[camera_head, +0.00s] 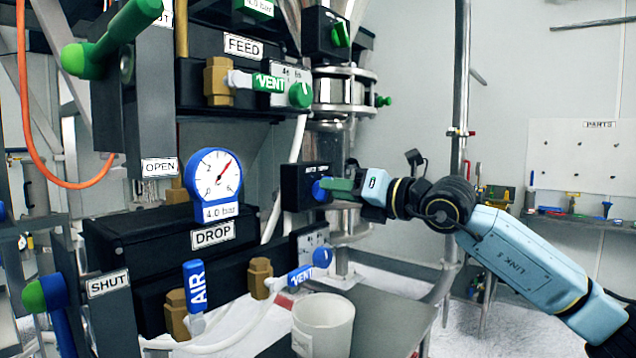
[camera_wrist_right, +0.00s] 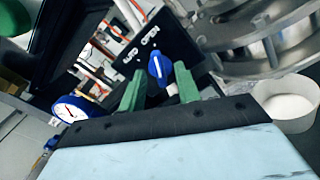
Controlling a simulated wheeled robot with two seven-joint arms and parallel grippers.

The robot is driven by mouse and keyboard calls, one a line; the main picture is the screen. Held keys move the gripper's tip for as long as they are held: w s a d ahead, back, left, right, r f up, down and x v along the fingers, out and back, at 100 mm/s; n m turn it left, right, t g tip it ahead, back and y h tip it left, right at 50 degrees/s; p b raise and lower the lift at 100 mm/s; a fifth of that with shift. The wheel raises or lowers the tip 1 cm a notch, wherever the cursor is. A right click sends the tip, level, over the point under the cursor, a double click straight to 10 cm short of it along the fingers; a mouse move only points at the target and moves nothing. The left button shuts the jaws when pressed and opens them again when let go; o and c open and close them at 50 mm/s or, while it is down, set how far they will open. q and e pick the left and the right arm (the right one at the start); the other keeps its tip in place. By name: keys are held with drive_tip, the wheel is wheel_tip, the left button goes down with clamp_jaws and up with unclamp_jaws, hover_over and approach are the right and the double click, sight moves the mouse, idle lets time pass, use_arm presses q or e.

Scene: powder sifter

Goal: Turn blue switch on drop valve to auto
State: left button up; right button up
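The blue switch (camera_head: 319,191) is a small round knob on a black box (camera_head: 293,187) on the drop-valve side, with a white label above it too small to read surely. In the right wrist view the blue switch (camera_wrist_right: 158,66) shows a white pointer line, and the black panel (camera_wrist_right: 176,42) carries white lettering. My right gripper (camera_head: 331,187) is at the switch. In the right wrist view its two green fingers (camera_wrist_right: 159,77) stand apart, one on each side of the switch, with visible gaps. Contact is not visible. My left gripper is not in view.
A pressure gauge (camera_head: 214,176) stands above the DROP label (camera_head: 212,236). Blue AIR (camera_head: 195,287) and VENT (camera_head: 302,275) handles sit below. A white cup (camera_head: 323,322) is at the front. A metal column (camera_head: 338,141) rises close behind the gripper.

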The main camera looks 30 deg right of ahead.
drive_tip(key=shift+w+a, duration=0.25)
drive_tip(key=shift+w, duration=0.3)
drive_tip(key=shift+s, duration=0.1)
drive_tip(key=shift+c, duration=0.7)
clamp_jaws()
